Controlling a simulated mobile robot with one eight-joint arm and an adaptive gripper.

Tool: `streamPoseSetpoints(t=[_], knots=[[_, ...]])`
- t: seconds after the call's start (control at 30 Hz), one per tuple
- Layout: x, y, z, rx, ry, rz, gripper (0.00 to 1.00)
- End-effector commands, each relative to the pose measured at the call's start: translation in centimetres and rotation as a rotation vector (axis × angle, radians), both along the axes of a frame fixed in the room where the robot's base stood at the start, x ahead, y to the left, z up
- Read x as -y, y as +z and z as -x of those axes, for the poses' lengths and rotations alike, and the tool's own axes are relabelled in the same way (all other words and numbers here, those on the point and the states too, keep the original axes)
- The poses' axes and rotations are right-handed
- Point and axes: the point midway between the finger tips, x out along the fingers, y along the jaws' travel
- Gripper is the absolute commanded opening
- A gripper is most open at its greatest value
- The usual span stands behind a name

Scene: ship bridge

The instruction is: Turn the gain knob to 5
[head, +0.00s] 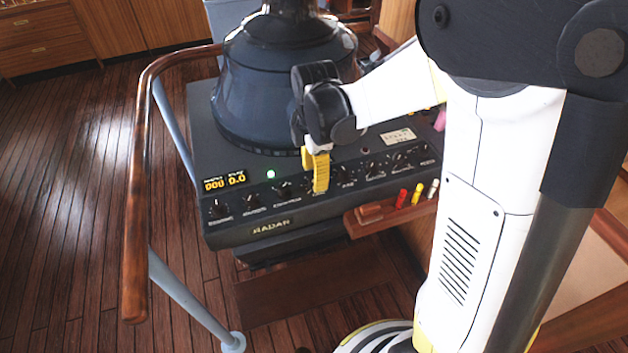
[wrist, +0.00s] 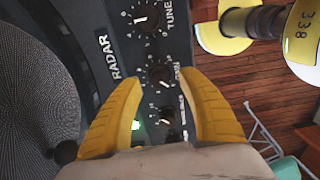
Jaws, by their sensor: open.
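The gain knob (wrist: 160,75) is a small black dial with white scale marks, in the middle of the wrist view. Its label is partly covered by the right finger, and its pointer setting is too small to read. My gripper (wrist: 161,76) is open, with one yellow finger on each side of this knob. Whether the fingertips touch it or hover over it I cannot tell. In the head view my gripper (head: 320,188) is down at the front row of the radar panel (head: 245,218) and hides the knob beneath it.
The tune knob (wrist: 148,18) and another small knob (wrist: 167,116) flank the gain knob. A lit orange display (head: 225,183) and green lamp (head: 270,174) are on the panel. A wooden handrail (head: 137,200) curves around its left. Coloured pegs (head: 416,194) stand to the right.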

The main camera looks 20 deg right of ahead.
Motion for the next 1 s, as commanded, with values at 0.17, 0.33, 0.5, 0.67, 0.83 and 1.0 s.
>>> streamPoseSetpoints(t=[0.17, 0.33, 0.5, 0.67, 0.83, 1.0], knots=[[0.0, -1.7, 0.0, 0.0, -0.001, 0.0, 0.48], [0.0, -1.9, 0.0, 0.0, -0.001, 0.0, 0.48], [0.0, -1.9, 0.0, 0.0, -0.001, 0.0, 0.41], [0.0, -1.9, 0.0, 0.0, -0.001, 0.0, 0.0], [0.0, -1.9, 0.0, 0.001, -0.003, 0.0, 0.0], [0.0, -1.9, 0.0, 0.001, -0.033, 0.0, 0.0]])
